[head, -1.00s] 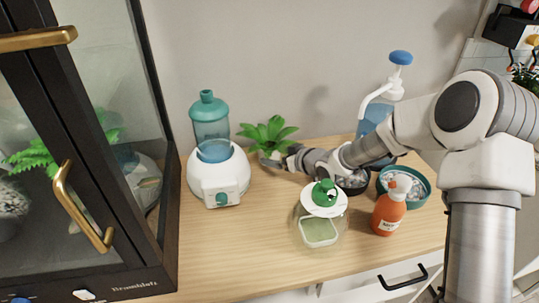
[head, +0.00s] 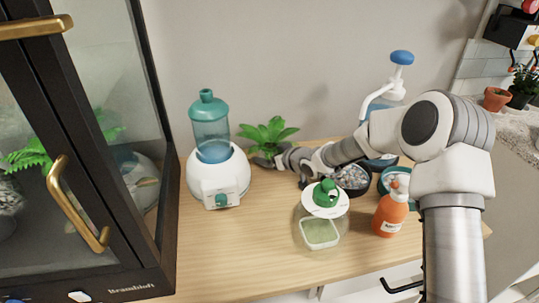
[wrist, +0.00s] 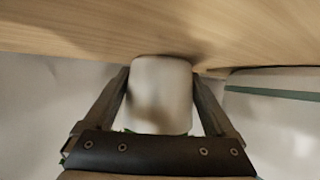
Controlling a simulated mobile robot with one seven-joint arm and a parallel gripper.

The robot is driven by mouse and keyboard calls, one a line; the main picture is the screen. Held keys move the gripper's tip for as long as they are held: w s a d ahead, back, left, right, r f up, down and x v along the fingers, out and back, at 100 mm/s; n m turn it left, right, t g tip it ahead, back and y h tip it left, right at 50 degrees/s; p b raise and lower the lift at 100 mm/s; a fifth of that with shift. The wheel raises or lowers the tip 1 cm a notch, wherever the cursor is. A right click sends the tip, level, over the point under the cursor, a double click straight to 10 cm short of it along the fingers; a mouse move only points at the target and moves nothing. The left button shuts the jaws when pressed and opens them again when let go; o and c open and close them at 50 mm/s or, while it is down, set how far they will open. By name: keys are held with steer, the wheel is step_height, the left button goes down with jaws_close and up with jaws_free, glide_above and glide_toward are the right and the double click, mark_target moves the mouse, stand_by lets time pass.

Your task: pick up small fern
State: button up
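The small fern (head: 268,132) is a bright green leafy plant against the back wall, right of the white humidifier-like device. In the head view its pot is mostly hidden behind my gripper (head: 266,162). In the wrist view a plain white pot (wrist: 160,95) stands between the two fingers of my gripper (wrist: 160,78), with bits of green at its lower edge. The fingers are apart, one along each side of the pot, with little space at the tips. I cannot tell whether they touch it.
The white device with a teal tank (head: 218,178) stands close left of the fern. The front-left wood (head: 225,255) is clear.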

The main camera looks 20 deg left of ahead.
steer(key=c, duration=0.5)
steer(key=shift+r, duration=0.15)
